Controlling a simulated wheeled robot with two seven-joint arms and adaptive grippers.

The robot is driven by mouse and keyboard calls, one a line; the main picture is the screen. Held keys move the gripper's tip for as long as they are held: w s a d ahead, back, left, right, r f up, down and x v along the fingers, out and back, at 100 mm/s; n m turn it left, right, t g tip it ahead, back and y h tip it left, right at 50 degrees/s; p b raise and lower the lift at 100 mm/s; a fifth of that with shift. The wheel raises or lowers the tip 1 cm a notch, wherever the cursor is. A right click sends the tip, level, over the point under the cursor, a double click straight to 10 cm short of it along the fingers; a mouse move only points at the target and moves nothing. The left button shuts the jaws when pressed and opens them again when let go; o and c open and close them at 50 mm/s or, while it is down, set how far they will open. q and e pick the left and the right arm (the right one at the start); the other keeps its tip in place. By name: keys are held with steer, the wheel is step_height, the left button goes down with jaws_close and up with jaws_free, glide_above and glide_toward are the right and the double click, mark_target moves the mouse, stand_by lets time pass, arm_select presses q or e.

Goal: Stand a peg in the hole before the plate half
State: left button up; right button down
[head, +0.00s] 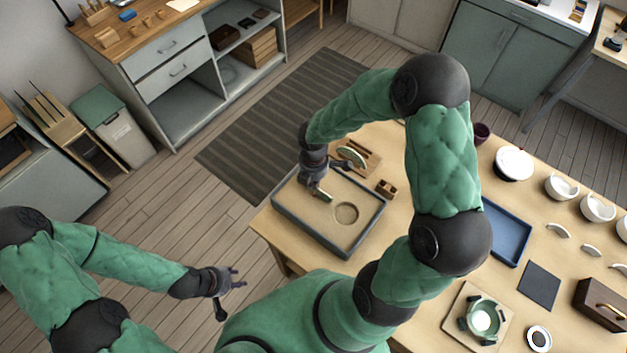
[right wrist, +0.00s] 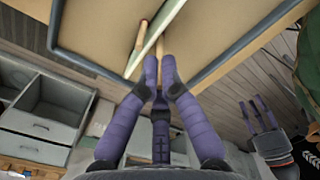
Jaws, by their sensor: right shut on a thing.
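The sand tray (head: 290,222) stands on the table with a round ring-shaped mark (head: 346,212) in its sand. A pale green-edged plate half (head: 325,196) is in the tray's left part, partly hidden by my right gripper (head: 318,191). In the right wrist view the plate half (right wrist: 160,42) shows edge-on, with one wooden peg (right wrist: 140,35) close along one side. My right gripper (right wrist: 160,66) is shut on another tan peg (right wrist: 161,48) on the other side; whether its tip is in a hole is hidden. My left gripper (head: 240,278) is open and empty, off the table.
A wooden rack (head: 372,164) with another plate piece (head: 352,156) stands behind the tray, and a small wooden block (head: 386,188) lies beside it. A blue tray (head: 507,235), white bowls (head: 562,187) and a green clamp fixture (head: 481,318) occupy the table's right.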

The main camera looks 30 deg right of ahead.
steer(key=shift+f+b, duration=1)
steer(key=shift+f, duration=0.4)
stand_by(1.1)
steer(key=shift+r, duration=0.1)
stand_by(0.6)
steer(key=shift+r+p, duration=2.35)
steer(key=shift+r, duration=0.2)
steer(key=shift+f, duration=0.15)
steer(key=shift+f+n, duration=0.5)
steer(key=shift+f, duration=0.1)
steer(key=shift+f+b, duration=0.4)
steer(key=shift+f, duration=0.15)
stand_by(0.9)
